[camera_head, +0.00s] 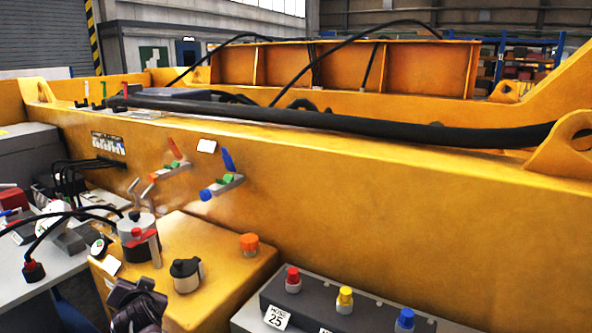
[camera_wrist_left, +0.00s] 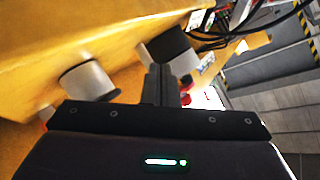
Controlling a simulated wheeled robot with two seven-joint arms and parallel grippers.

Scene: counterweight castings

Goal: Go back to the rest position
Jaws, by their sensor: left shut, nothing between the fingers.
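My left gripper (camera_head: 140,290) is at the bottom left of the head view, dark and partly cut off by the lower edge. It is close to the yellow box (camera_head: 222,262) with capped fittings. In the left wrist view its two dark fingers (camera_wrist_left: 160,82) are together with nothing between them. A black-and-grey capped fitting (camera_wrist_left: 172,48) stands just beyond the fingertips, and a grey cylindrical fitting (camera_wrist_left: 88,82) is to the left. I cannot tell whether the fingers touch anything. My right gripper is in neither view.
A dark-capped fitting (camera_head: 186,274) and an orange knob (camera_head: 249,243) stand on the box. A grey panel with red, yellow and blue buttons (camera_head: 345,299) is at the lower right. A large yellow beam (camera_head: 400,205) stands behind. Cables (camera_head: 45,235) cross the left side.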

